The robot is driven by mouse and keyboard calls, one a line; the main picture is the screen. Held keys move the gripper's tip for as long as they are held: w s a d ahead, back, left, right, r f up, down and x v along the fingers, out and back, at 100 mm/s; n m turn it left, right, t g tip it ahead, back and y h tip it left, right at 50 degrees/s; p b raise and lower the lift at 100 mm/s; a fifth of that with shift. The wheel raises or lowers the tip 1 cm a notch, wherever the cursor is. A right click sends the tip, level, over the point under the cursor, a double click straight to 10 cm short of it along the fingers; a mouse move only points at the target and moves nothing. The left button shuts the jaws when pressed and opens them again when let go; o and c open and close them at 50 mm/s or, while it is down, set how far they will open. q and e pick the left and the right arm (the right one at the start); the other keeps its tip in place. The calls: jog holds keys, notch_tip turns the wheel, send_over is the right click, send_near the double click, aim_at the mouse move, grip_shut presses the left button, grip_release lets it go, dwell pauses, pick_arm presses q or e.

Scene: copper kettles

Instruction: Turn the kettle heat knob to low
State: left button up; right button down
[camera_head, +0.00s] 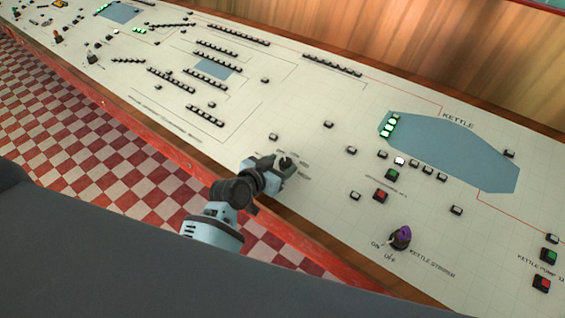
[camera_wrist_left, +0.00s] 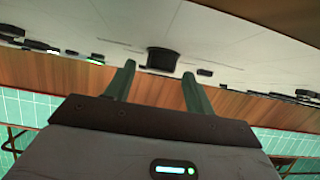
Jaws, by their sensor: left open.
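My left gripper (camera_head: 284,165) reaches over the near edge of the control panel (camera_head: 260,120) in the head view. In the left wrist view my left gripper (camera_wrist_left: 158,74) has its two fingers apart. A dark block-like control (camera_wrist_left: 162,58) on the panel shows between and just beyond the fingertips; I cannot tell whether they touch it. In the head view the gripper covers most of that spot, with faint lettering around it. The knob's setting cannot be read. My right gripper is not in view.
A purple-topped kettle stirrer switch (camera_head: 402,237) stands to the right on the panel. A blue kettle shape (camera_head: 455,155) is drawn behind. Checkered floor (camera_head: 120,165) lies left.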

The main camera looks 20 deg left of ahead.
pick_arm(q)
jog(key=shift+x, duration=0.85)
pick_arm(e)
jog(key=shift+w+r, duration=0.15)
pick_arm(q)
jog(key=shift+r, duration=0.1)
jog(key=shift+c, duration=0.4)
